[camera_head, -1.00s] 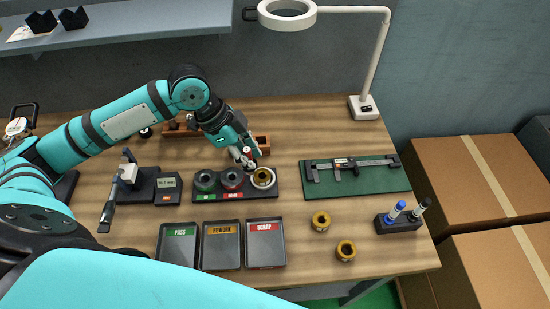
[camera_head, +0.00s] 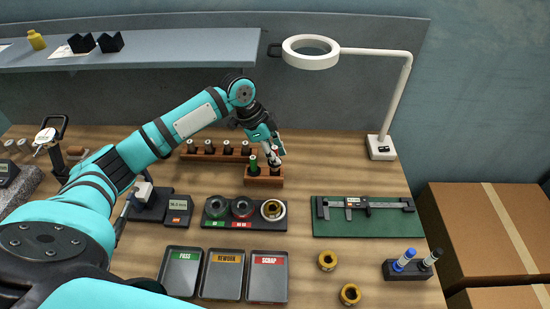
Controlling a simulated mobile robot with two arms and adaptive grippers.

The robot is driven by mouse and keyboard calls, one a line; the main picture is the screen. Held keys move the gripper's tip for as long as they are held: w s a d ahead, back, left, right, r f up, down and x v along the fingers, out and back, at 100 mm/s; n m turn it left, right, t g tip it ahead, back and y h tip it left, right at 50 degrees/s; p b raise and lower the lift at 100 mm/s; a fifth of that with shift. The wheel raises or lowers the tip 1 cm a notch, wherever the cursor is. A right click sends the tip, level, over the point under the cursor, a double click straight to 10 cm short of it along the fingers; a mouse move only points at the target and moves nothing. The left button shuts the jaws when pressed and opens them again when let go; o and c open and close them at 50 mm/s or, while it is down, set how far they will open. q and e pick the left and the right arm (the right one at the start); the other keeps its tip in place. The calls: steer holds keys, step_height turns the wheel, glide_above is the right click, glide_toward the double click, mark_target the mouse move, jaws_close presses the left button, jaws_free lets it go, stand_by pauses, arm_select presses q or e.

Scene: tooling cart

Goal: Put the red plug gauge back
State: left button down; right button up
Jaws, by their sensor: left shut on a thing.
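My left gripper (camera_head: 277,151) points down over the small two-place wooden stand (camera_head: 264,181). It is shut on the red plug gauge (camera_head: 275,168), a dark, upright gauge at the stand's right place. The fingers hide its upper part, and I cannot tell how deep it sits. The green plug gauge (camera_head: 253,165) stands upright in the left place, just beside it. My right gripper is not in view.
A long wooden rack (camera_head: 215,152) with several dark plugs stands behind. In front are a black ring-gauge base (camera_head: 211,223), trays marked PASS, REWORK and SCRAP (camera_head: 268,275), and a green mat (camera_head: 335,226) with a caliper. A lamp (camera_head: 381,148) stands back right.

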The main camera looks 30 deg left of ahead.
arm_select(q)
steer(key=shift+w+f, duration=0.1)
steer(key=shift+w, duration=0.05)
step_height(320, 180, down, 3)
steer(key=shift+r+p, duration=0.1)
steer(key=shift+p, duration=0.6)
steer(key=shift+f, duration=0.6)
steer(key=c, duration=1.2)
jaws_free()
steer(key=shift+c, duration=0.2)
